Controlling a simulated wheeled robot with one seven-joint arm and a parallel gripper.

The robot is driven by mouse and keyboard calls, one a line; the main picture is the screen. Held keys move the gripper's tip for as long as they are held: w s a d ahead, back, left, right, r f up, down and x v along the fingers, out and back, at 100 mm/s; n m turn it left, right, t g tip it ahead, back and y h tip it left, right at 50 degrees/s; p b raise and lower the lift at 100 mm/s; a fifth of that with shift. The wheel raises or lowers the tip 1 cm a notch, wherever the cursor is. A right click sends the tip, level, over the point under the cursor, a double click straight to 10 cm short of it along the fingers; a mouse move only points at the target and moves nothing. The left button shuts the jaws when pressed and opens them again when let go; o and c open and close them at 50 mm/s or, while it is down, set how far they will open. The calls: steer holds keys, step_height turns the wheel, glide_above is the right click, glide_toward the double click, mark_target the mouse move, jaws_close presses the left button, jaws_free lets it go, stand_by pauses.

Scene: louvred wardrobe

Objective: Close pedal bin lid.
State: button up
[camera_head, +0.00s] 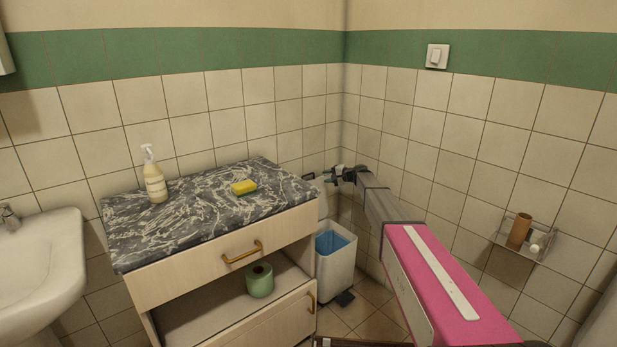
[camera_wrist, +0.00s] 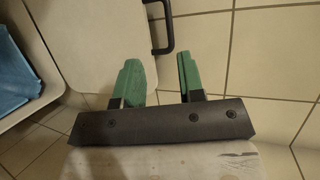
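The white pedal bin (camera_head: 335,272) stands on the floor right of the cabinet, with a blue liner (camera_head: 331,241) showing inside. Its lid (camera_head: 322,203) is raised at the back, partly hidden by the cabinet. In the wrist view, the pale lid (camera_wrist: 98,45) has a dark handle (camera_wrist: 163,28) at its edge, and the liner (camera_wrist: 14,75) shows at left. The dark pedal (camera_head: 345,298) is at the bin's foot. My gripper (camera_head: 333,174) is above and behind the bin, near the corner. Its green fingers (camera_wrist: 160,66) are apart and empty, close to the lid's handle edge; contact is unclear.
A marble-topped cabinet (camera_head: 205,215) with a soap bottle (camera_head: 155,180) and yellow sponge (camera_head: 243,187) stands left of the bin. Tiled walls meet behind my gripper. A wall shelf (camera_head: 522,248) is at right. The floor right of the bin is tiled.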

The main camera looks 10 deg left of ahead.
mark_target(309, 181)
steer(key=x, duration=0.7)
steer(key=w+r+x, duration=0.1)
steer(key=x, duration=0.3)
steer(key=shift+a, duration=0.15)
jaws_close()
